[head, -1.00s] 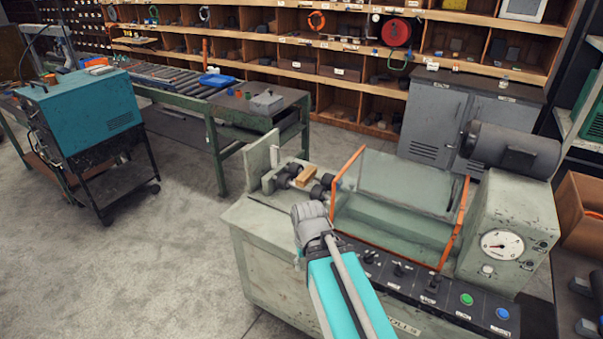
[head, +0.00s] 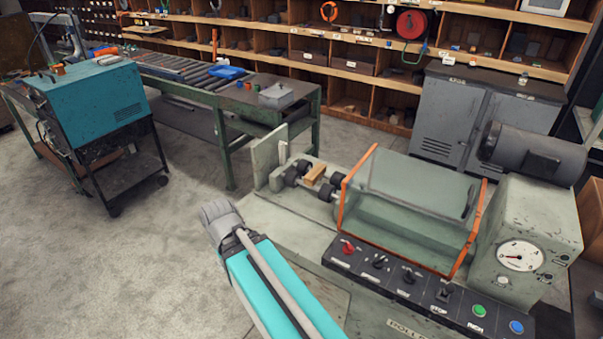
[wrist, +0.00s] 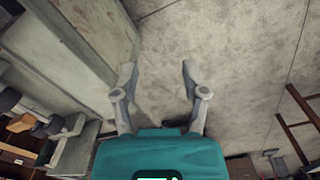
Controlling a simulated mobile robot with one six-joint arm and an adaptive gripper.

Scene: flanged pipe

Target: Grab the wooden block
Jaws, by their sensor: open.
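The wooden block (head: 314,175) is a small tan piece lying among dark rollers at the left end of the pale green machine (head: 290,222). In the wrist view the block (wrist: 21,122) shows at the left edge, beside dark rollers. My gripper (wrist: 158,76) is open and empty, with its two grey fingers apart over bare concrete floor. It is well to the side of the block, not touching it. In the head view my arm's grey end is to the left of the machine and the fingers cannot be made out.
An orange-framed clear guard (head: 408,205) stands just right of the block. An upright plate (head: 270,158) stands to its left. A green roller table (head: 232,110) and a teal cabinet on a cart (head: 95,100) stand farther left. Open floor lies between cart and machine.

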